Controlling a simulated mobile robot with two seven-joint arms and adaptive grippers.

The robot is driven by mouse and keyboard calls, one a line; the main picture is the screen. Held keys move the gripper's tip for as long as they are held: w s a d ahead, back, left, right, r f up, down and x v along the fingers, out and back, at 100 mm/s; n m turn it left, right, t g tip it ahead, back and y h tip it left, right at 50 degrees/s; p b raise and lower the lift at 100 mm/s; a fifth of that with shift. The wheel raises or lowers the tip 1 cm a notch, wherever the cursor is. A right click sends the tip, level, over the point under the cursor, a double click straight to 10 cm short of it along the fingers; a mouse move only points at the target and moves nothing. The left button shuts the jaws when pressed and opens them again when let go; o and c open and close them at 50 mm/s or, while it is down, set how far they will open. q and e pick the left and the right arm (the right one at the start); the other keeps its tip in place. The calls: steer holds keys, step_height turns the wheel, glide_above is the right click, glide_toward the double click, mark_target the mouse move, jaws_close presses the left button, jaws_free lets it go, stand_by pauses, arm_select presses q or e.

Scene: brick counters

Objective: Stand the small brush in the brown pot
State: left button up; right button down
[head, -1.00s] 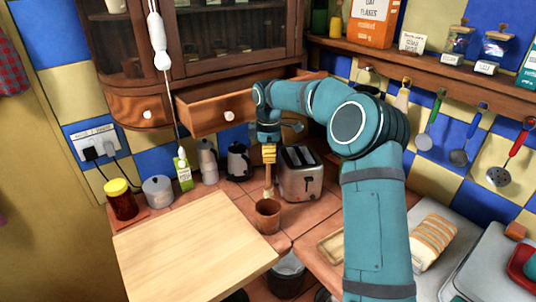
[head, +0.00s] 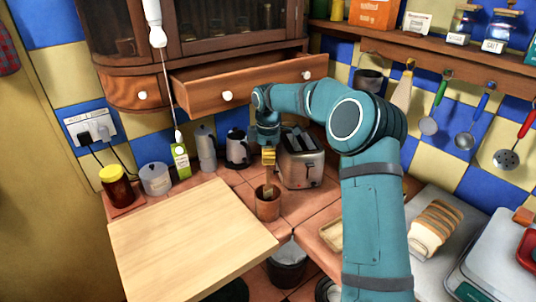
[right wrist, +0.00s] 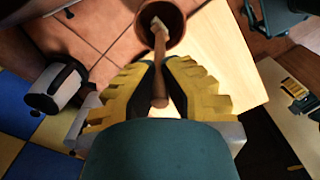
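The brown pot (head: 267,209) stands upright on the tiled counter, between the pale board and the toaster. My right gripper (head: 268,158) points down above it, its yellow finger pads on either side of the small brush (head: 268,180). The brush is roughly upright, and its lower end goes below the pot's rim. In the right wrist view, the pads of my right gripper (right wrist: 160,78) close on the brush's wooden handle (right wrist: 160,62), and the brush's pale far end lies within the brown pot's opening (right wrist: 178,22). Whether it touches the pot's bottom is hidden. My left gripper is out of view.
A toaster (head: 301,163) stands right beside the gripper. An open drawer (head: 245,88) juts out above. A pale wooden board (head: 190,240) fills the front left.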

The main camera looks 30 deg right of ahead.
steer(key=shift+f+b, duration=0.8)
steer(key=shift+f, duration=1.25)
steer(key=c, duration=1.1)
jaws_free()
steer(key=shift+o, duration=0.2)
step_height(320, 180, up, 12)
steer(key=shift+r, duration=0.1)
